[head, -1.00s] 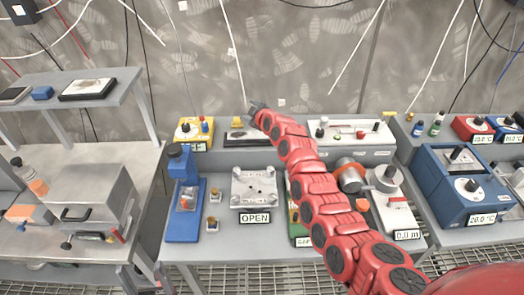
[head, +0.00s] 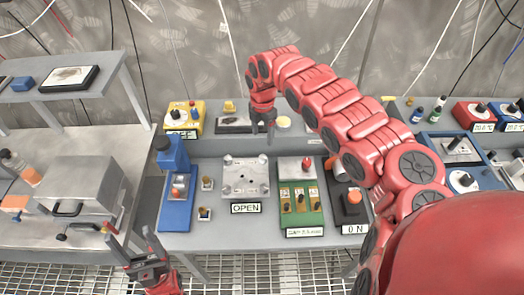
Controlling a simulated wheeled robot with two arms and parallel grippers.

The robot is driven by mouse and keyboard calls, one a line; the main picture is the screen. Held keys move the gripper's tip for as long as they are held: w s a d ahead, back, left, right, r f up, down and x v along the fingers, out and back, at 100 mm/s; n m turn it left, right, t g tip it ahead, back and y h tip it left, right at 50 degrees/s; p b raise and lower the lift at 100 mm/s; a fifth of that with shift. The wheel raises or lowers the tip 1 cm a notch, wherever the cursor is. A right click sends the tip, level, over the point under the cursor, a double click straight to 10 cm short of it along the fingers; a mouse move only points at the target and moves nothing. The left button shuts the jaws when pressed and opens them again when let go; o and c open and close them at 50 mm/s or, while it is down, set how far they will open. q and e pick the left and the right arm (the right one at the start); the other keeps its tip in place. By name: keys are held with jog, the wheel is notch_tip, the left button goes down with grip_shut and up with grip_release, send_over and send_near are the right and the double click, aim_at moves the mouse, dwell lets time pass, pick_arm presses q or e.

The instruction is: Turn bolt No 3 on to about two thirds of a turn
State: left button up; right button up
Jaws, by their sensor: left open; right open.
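A light grey square plate (head: 245,177) lies on the middle bench, with small bolt-like studs near its corners and an OPEN label (head: 246,208) in front. I cannot read any bolt numbers, so I cannot tell which is No 3. My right gripper (head: 263,128) is open and empty. It points down just beyond the plate's far right corner in the picture, apart from the studs as far as I can see. My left gripper (head: 131,243) is open and empty at the lower left, in front of the bench's near edge.
A blue press-like device (head: 174,190) stands left of the plate, with small brass pieces (head: 206,183) between. A green block (head: 301,208) with levers and a black ON box (head: 350,204) are on the right. A yellow box (head: 185,117) stands behind.

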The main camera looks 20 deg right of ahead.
aim_at(262, 157)
notch_tip(262, 157, down, 10)
jog(key=shift+a+f+p, duration=0.1)
jog(key=shift+a+p, duration=0.05)
jog(key=shift+p, duration=0.8)
jog(key=shift+f, duration=0.65)
jog(key=shift+w, duration=0.1)
grip_shut()
